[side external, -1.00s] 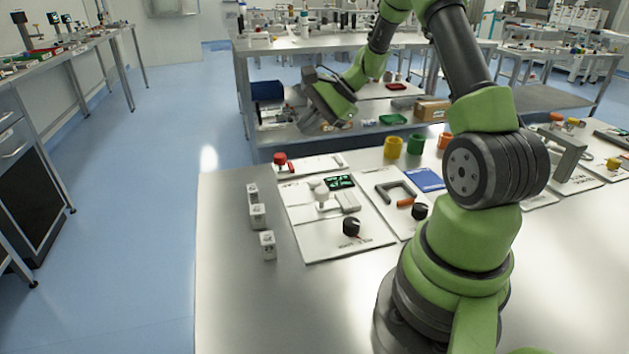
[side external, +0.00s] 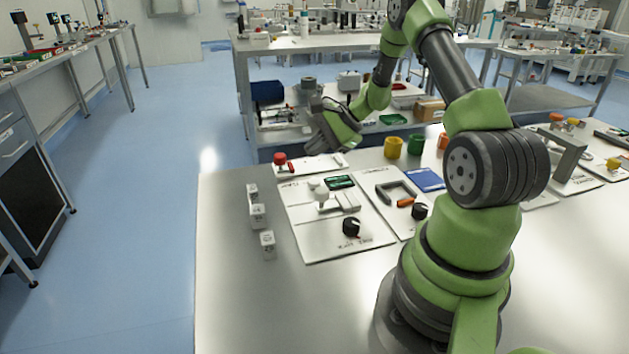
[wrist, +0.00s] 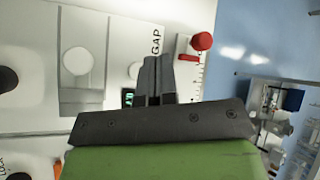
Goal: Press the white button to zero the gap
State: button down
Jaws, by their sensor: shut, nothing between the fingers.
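The gap panel (side external: 300,235) is a white plate on the table. In the side view a white round cap (side external: 317,185) stands on it beside a small green-lit display (side external: 341,182). In the wrist view a small white button (wrist: 135,70) lies close to the GAP lettering, partly hidden by my fingers. A larger white disc (wrist: 76,61) sits on a grey block to its left. My gripper (wrist: 158,62) is shut and empty, seen just right of the small button. In the side view my gripper (side external: 328,145) is above the far side of the panel; contact is not visible.
A red knob (side external: 280,159) stands behind the panel; it also shows in the wrist view (wrist: 202,41). A black dial (side external: 351,227) is at the panel's front. Several small white blocks (side external: 258,215) stand to its left. Bare table lies in front.

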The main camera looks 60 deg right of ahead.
aim_at(315, 182)
jog(key=shift+f, duration=2.45)
jog(key=shift+f, duration=0.1)
jog(key=shift+f, duration=0.3)
jog(key=shift+f, duration=0.55)
dwell(0.8)
jog(key=shift+r, duration=1)
jog(key=shift+r, duration=2.5)
